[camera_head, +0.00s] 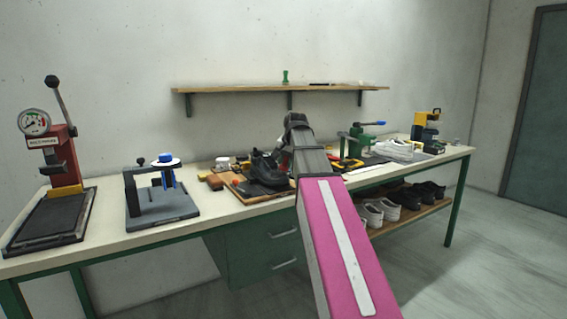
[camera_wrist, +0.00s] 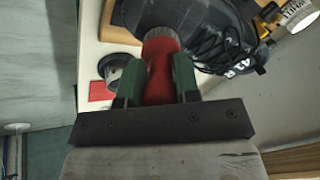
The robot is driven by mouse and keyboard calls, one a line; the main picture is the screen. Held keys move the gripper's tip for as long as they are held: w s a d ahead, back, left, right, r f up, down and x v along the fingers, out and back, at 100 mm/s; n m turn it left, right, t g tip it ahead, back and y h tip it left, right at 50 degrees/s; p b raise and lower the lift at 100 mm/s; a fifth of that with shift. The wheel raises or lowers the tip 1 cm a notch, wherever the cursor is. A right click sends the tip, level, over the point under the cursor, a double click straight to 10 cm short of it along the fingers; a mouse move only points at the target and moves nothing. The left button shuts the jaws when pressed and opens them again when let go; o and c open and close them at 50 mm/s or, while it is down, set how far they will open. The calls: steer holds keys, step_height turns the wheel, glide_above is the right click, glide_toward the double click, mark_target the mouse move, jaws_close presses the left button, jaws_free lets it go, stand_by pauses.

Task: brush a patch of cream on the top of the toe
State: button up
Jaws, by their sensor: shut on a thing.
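My gripper (camera_wrist: 160,72) shows in the wrist view with its green fingers shut on a red-handled brush (camera_wrist: 160,80). The brush's pale grey bristle end (camera_wrist: 160,36) points at the black shoe (camera_wrist: 228,38) and overlaps its near end in the picture. I cannot tell whether they touch. The black laces and dark upper are visible. In the head view the black shoe (camera_head: 264,168) sits on a wooden board (camera_head: 236,188) at the bench's middle, just left of my arm's end. My arm hides the gripper and brush there. No cream patch can be made out.
In the wrist view a dark round tin (camera_wrist: 124,72) and a red square (camera_wrist: 101,92) lie left of the brush. The bench holds a red gauge press (camera_head: 62,165), a blue-topped stand (camera_head: 160,195) and a green clamp (camera_head: 358,142).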

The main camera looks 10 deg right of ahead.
steer(key=shift+w+d+f, duration=0.1)
steer(key=shift+w+d, duration=0.1)
steer(key=shift+d, duration=0.45)
steer(key=shift+w+d, duration=0.2)
steer(key=shift+d, duration=0.4)
steer(key=shift+a, duration=0.1)
steer(key=shift+s+a+f, duration=0.1)
steer(key=shift+s+a, duration=0.15)
steer(key=shift+a, duration=0.5)
steer(key=shift+s+a, duration=0.2)
steer(key=shift+a, duration=0.55)
steer(key=shift+c, duration=0.3)
steer(key=shift+s+a+r, duration=0.1)
steer(key=shift+s+a, duration=0.2)
steer(key=shift+a, duration=0.6)
steer(key=shift+s+a+r, duration=0.1)
steer(key=shift+s+a, duration=0.15)
steer(key=shift+a, duration=0.65)
steer(key=shift+s+a, duration=0.3)
steer(key=shift+a, duration=0.6)
steer(key=shift+v, duration=3.05)
